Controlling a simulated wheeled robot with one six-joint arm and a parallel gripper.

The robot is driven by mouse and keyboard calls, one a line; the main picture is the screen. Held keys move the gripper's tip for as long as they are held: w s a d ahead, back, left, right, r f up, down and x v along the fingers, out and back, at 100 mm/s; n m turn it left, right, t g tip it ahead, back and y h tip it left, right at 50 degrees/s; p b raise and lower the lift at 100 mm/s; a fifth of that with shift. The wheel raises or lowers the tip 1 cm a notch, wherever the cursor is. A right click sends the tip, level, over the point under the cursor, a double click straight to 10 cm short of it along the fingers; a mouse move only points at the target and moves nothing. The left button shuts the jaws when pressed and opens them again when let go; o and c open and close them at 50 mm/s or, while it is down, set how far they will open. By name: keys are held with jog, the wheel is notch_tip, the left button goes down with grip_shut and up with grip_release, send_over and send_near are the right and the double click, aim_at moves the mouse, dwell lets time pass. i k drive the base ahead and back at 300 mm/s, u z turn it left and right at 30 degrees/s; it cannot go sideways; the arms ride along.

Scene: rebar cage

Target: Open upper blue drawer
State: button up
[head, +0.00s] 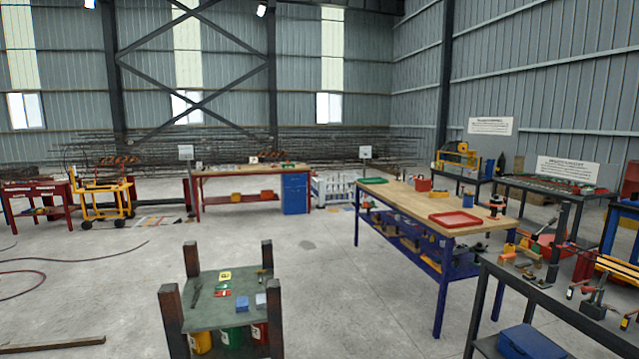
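A blue drawer unit (295,193) stands under the right end of a long wood-topped workbench (245,171) near the back wall. Its front shows stacked drawers. They look shut, but the unit is small and far off, so handles and gaps cannot be made out. My gripper is not in view, and neither is my arm.
A small post-cornered table (222,305) with tools and cans stands in front. A blue-legged workbench (432,203) with a red tray (455,219) is at the right, a dark bench (570,300) nearer. A red hose (45,263) lies left. The middle floor is open.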

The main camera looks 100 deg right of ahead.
aim_at(292, 181)
jog(key=z, duration=3.2)
jog(key=k, duration=0.25)
jog(key=z, duration=1.75)
jog(key=i, duration=0.15)
jog(key=u, duration=1.2)
jog(key=i, duration=2.45)
jog(key=u, duration=0.65)
jog(key=i, duration=2.3)
jog(key=u, duration=0.45)
jog(key=i, duration=4.5)
jog(key=u, duration=0.05)
